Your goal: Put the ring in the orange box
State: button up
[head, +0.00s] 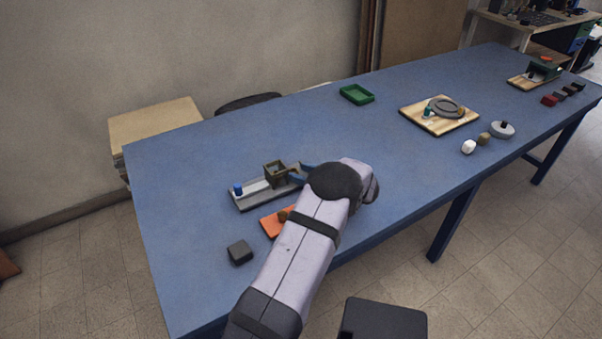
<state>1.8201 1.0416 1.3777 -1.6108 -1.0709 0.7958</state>
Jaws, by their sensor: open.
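The orange box (270,226) is a low orange shape near the front left of the blue table. My arm hides its right part, and a small brown piece (283,214) shows at its edge. My gripper (299,173) is open, low over the table behind the orange box. Its fingers point left, close to a brown, square, hollow piece (275,171) on a grey tray; I cannot tell whether they touch it. A grey round ring-like part (446,106) lies on a wooden board farther right. I cannot tell which of these is the ring.
The grey tray (248,203) also carries a blue knob (238,189). A dark grey block (240,252) sits at front left. A green tray (357,94) stands at the back. The wooden board (430,122) and several small pieces are to the right. The table's middle is clear.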

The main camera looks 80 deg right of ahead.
jog(key=shift+w+a+f, duration=0.1)
jog(key=shift+w+f, duration=0.05)
jog(key=v, duration=0.3)
jog(key=b+v, duration=0.1)
jog(key=v, duration=0.3)
jog(key=shift+s+r, duration=0.25)
jog(key=shift+r, duration=0.05)
jog(key=shift+c, duration=1)
jog(key=shift+d, duration=0.2)
